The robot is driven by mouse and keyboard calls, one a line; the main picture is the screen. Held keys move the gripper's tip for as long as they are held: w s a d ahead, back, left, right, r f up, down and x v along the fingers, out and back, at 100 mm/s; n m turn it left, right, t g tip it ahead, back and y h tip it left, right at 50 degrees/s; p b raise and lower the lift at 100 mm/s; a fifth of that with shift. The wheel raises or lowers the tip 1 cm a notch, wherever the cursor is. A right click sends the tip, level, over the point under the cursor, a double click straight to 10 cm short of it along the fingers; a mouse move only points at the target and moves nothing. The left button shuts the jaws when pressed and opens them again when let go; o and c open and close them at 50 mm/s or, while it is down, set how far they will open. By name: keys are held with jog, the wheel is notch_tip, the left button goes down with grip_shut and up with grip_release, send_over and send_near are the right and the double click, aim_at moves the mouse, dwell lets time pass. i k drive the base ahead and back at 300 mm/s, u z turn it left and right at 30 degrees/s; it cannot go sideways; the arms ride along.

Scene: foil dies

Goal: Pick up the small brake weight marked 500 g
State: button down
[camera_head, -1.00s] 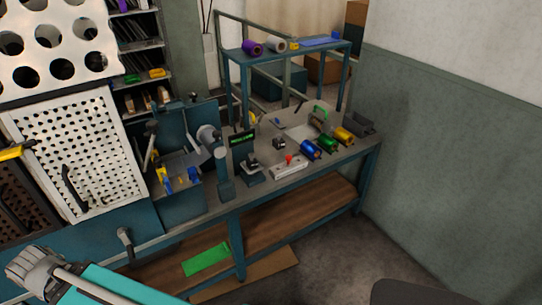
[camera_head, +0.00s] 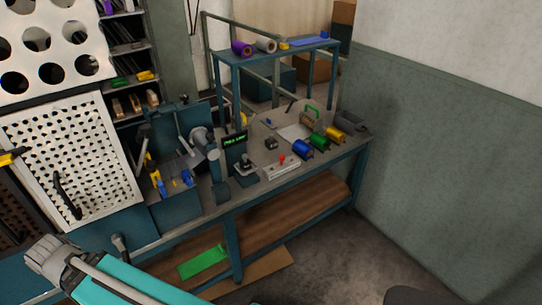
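No marking of 500 g can be read at this size. A small dark block (camera_head: 270,143) sits on the workbench (camera_head: 230,205), right of a stand with a lit green display (camera_head: 234,141). Another small dark and metallic piece (camera_head: 247,166) is at the foot of that stand. I cannot tell which of them, if either, is the brake weight. My teal and grey arm crosses the lower left, in front of the bench.
Blue (camera_head: 302,148), green (camera_head: 318,140) and yellow (camera_head: 336,133) rolls lie at the bench's right. A pale block with a red knob (camera_head: 281,168) lies at the front edge. A grey press (camera_head: 212,160) stands left of the display. The floor at lower right is mostly clear.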

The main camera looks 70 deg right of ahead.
aim_at(246, 164)
jog(key=z, duration=2)
jog(key=k, duration=0.7)
jog(key=z, duration=0.2)
jog(key=i, duration=0.5)
jog(key=u, duration=0.05)
